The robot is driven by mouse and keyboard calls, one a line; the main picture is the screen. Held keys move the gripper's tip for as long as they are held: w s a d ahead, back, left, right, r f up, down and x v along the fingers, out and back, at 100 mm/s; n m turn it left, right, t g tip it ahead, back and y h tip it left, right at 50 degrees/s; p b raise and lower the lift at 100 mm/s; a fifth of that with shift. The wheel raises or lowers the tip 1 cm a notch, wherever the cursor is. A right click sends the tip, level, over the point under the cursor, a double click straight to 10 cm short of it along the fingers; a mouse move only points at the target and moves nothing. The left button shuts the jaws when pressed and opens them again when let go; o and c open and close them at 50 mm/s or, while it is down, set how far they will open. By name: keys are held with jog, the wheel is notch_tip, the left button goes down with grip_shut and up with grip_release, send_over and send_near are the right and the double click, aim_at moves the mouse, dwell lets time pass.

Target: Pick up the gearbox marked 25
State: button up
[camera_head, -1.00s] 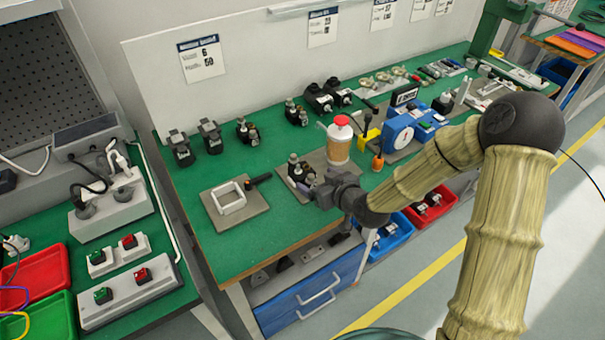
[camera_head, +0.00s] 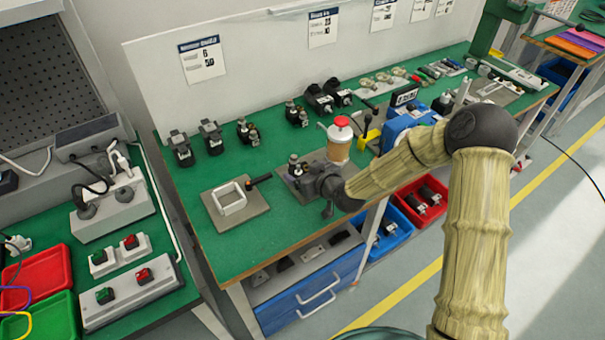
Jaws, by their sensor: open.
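Several dark gearbox-like units stand in a row at the back of the green bench: two at the left (camera_head: 181,149) (camera_head: 211,137), then smaller ones (camera_head: 247,132) (camera_head: 296,113) and a black pair (camera_head: 319,99) (camera_head: 340,92). Another small dark unit with a pale top (camera_head: 296,168) stands on a grey plate near the front. No number is legible on any unit, so I cannot tell which is marked 25. My gripper (camera_head: 328,208) is open near the bench's front edge, just right of and in front of that unit. My wrist partly hides the plate.
A grey plate with a white square frame (camera_head: 233,199) lies at the front left. A red-capped jar (camera_head: 339,142) stands behind my wrist. A blue device (camera_head: 402,125) is partly behind my forearm. Blue (camera_head: 389,237) and red (camera_head: 424,204) bins sit below the bench edge.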

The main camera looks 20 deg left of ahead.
jog(key=shift+c, duration=0.2)
dwell(0.3)
jog(key=c, duration=1.4)
jog(key=shift+r, duration=5.05)
